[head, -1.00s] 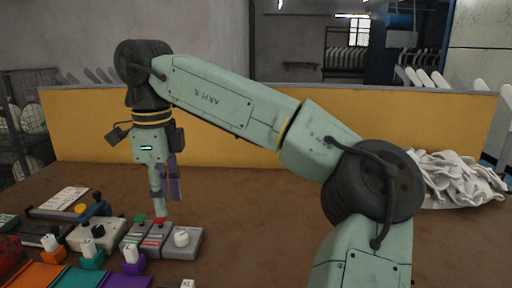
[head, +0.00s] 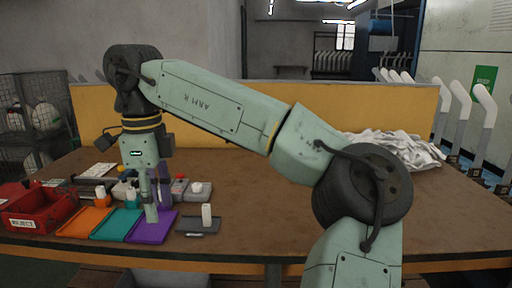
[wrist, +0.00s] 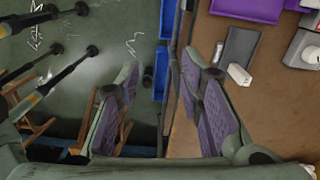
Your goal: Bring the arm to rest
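My gripper (head: 156,205) hangs at the left of the head view, pointing down, over the front part of the table by the purple mat (head: 150,230). In the wrist view my gripper (wrist: 160,70) has its two purple-padded fingers well apart, with nothing between them. The table edge and the floor show below that gap. My arm is bent across the head view, with its elbow at the right.
The brown table (head: 270,215) is clear across the middle. A red bin (head: 40,208), orange mat (head: 85,221), teal mat (head: 116,224) and small dark tray (head: 195,228) line its front left. White socks (head: 395,148) are piled at the back right. A yellow panel (head: 290,95) stands behind.

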